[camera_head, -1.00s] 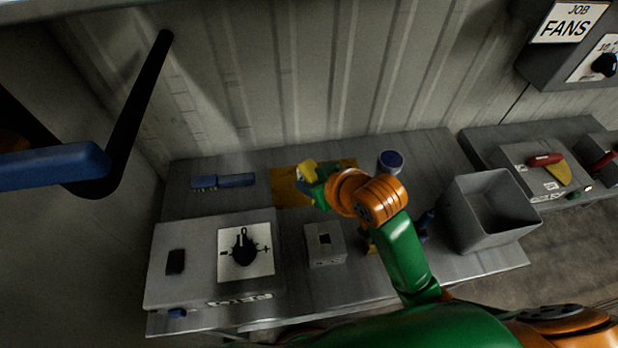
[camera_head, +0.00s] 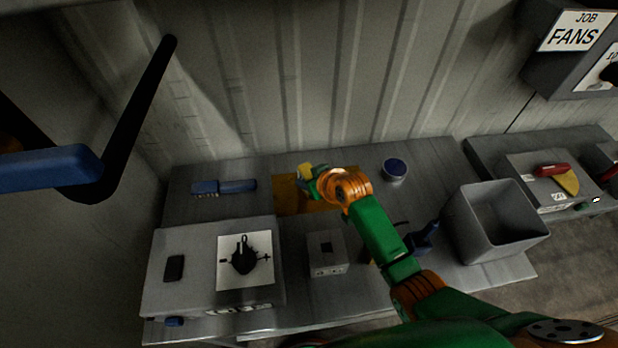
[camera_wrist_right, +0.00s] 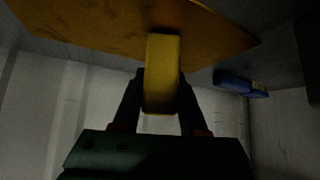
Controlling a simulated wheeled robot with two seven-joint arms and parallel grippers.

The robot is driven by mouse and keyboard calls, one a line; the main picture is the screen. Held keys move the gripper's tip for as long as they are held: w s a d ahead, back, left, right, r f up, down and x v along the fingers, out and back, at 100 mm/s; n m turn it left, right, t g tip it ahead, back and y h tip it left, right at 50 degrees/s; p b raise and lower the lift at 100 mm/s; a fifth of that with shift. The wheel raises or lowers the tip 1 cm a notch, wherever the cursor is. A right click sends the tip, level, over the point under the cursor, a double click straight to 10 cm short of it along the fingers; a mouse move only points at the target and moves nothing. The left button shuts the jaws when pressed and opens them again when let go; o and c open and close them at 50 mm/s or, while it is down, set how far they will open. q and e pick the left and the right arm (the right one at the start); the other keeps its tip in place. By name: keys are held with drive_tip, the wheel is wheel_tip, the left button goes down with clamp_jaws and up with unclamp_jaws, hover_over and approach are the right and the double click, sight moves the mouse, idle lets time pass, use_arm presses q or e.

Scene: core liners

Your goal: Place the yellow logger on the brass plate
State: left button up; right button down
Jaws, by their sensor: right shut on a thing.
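The yellow logger (camera_wrist_right: 162,75) is between the two fingers of my right gripper (camera_wrist_right: 160,95) in the right wrist view, and the gripper is shut on it. In the head view the logger (camera_head: 305,170) shows as a small yellow block at the tip of my right gripper (camera_head: 309,182), over the brass plate. The brass plate (camera_head: 287,198) lies flat at the back middle of the bench, partly hidden by my right arm. It fills the upper part of the right wrist view (camera_wrist_right: 100,25). I cannot tell whether the logger touches the plate. My left gripper is not in view.
A blue brush (camera_head: 236,186) lies left of the plate, and a round blue-topped container (camera_head: 395,168) stands to its right. In front are a grey box with a dial (camera_head: 190,270) and a small grey block (camera_head: 327,262). An open grey bin (camera_head: 466,222) stands at right.

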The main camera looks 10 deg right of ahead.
drive_tip(key=shift+c, duration=2.2)
unclamp_jaws()
drive_tip(key=shift+f, duration=0.1)
drive_tip(key=shift+r, duration=0.3)
drive_tip(key=p+v, duration=0.2)
drive_tip(key=v, duration=1)
drive_tip(key=shift+p, duration=0.3)
drive_tip(key=shift+f, duration=0.1)
